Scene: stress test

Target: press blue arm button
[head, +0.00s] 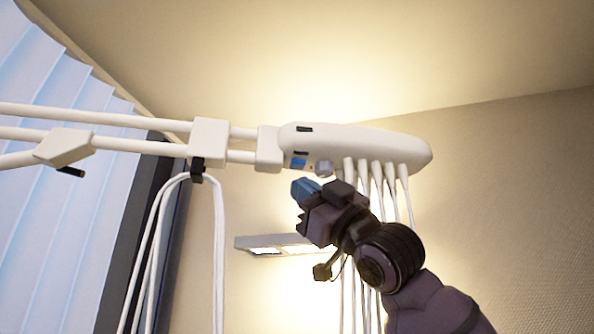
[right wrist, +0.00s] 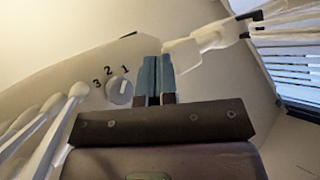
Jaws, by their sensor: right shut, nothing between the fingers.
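The blue button (head: 298,163) is a small blue patch on the underside of the white arm head (head: 375,145), near its left end in the head view. My right gripper (head: 304,188) is just below it, with its blue fingertips pointing up toward the underside and a small visible gap. Its fingers are shut together and empty. In the right wrist view the shut fingers (right wrist: 158,76) stand beside a round knob (right wrist: 120,92) marked 1, 2, 3. The blue button cannot be made out there and may be hidden by the fingers. My left gripper is out of view.
Several white hoses (head: 377,172) hang from the arm head right of the knob, close to my right arm. White support bars (head: 130,145) run left, with looped cables (head: 218,240) hanging. A wall lamp (head: 272,243) and window blinds (head: 40,130) are behind.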

